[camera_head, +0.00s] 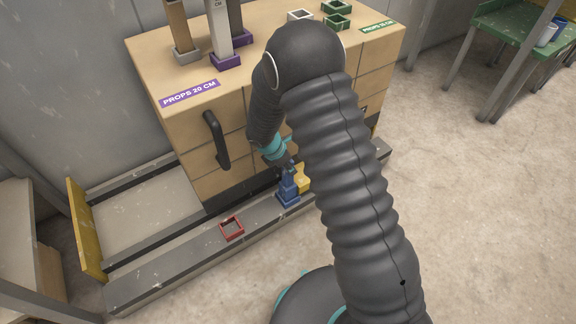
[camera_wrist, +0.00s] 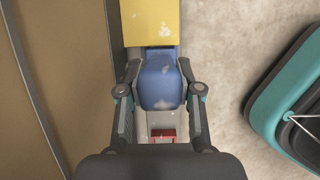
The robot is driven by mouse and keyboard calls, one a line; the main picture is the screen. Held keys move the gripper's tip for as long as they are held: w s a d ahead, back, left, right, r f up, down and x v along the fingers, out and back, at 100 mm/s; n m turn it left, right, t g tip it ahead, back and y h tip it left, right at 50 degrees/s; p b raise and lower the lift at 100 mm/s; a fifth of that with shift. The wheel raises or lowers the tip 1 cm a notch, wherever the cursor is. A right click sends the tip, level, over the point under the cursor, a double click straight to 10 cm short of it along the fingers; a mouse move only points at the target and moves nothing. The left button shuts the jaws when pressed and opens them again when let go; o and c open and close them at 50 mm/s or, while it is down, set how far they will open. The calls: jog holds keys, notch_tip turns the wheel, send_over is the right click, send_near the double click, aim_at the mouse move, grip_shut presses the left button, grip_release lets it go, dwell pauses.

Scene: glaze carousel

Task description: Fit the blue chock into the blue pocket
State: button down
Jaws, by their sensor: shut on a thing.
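The blue chock (camera_head: 289,183) is upright between the fingers of my gripper (camera_head: 286,166), which is shut on it. In the wrist view the chock (camera_wrist: 160,82) fills the space between the two fingers. The blue pocket (camera_head: 288,200) is on the grey rail, directly under the chock. The chock's lower end meets or overlaps the pocket in the head view; I cannot tell if it is fully seated.
A yellow block (camera_head: 304,180) stands close beside the blue chock on the rail (camera_head: 180,258). An empty red pocket (camera_head: 231,228) is further left on the rail. The wooden cabinet (camera_head: 190,135), with a dark handle (camera_head: 216,140), rises right behind the rail.

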jog(key=shift+f, duration=0.2)
jog(key=c, duration=0.8)
grip_release()
jog(key=shift+o, duration=0.2)
jog(key=shift+r, duration=0.15)
jog(key=p+v, duration=0.1)
jog(key=v, duration=1.1)
jog(key=shift+r, duration=0.2)
